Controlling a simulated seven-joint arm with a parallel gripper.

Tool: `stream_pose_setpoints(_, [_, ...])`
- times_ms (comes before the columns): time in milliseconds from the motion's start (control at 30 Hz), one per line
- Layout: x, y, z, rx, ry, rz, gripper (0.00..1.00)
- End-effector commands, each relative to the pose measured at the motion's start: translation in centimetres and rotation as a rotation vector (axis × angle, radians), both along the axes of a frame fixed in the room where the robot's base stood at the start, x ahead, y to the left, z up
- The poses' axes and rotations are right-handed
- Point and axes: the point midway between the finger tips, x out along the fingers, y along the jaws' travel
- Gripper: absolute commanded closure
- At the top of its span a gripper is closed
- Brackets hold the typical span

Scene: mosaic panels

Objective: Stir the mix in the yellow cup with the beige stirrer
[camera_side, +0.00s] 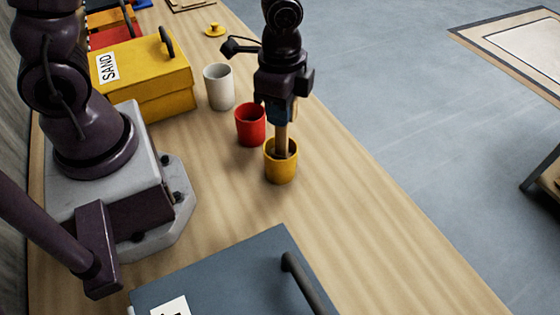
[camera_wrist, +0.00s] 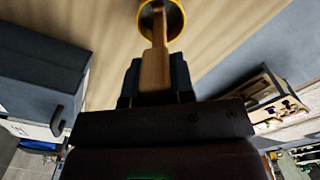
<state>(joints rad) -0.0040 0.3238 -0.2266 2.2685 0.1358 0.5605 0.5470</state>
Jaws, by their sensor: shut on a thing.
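The yellow cup (camera_side: 281,170) stands upright on the wooden table in the side view. The beige stirrer (camera_side: 281,139) points down with its lower end inside the cup's mouth. My gripper (camera_side: 281,115) is shut on the stirrer's upper part, right above the cup. In the wrist view the stirrer (camera_wrist: 155,60) runs from between my fingers (camera_wrist: 155,78) to the yellow cup (camera_wrist: 172,8), which is cut off by the top edge. The stirrer's lower end and the mix are hard to make out inside the dark cup.
A red cup (camera_side: 250,125) stands close behind the yellow cup, and a white cup (camera_side: 219,87) stands beyond it. A yellow box labelled SAND (camera_side: 160,85) is at the back left. A grey-blue box (camera_side: 225,270) with a dark handle is in front. Table right of the yellow cup is clear.

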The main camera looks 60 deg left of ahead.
Motion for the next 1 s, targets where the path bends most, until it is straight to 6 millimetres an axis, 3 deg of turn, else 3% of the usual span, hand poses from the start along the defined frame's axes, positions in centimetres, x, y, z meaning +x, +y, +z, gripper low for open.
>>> stream_pose_setpoints(367, [0.0,0.0,0.1,0.000,0.000,0.000,1.00])
stream_pose_setpoints(1000, [0.1,0.0,5.1,0.001,-0.002,0.001,1.00])
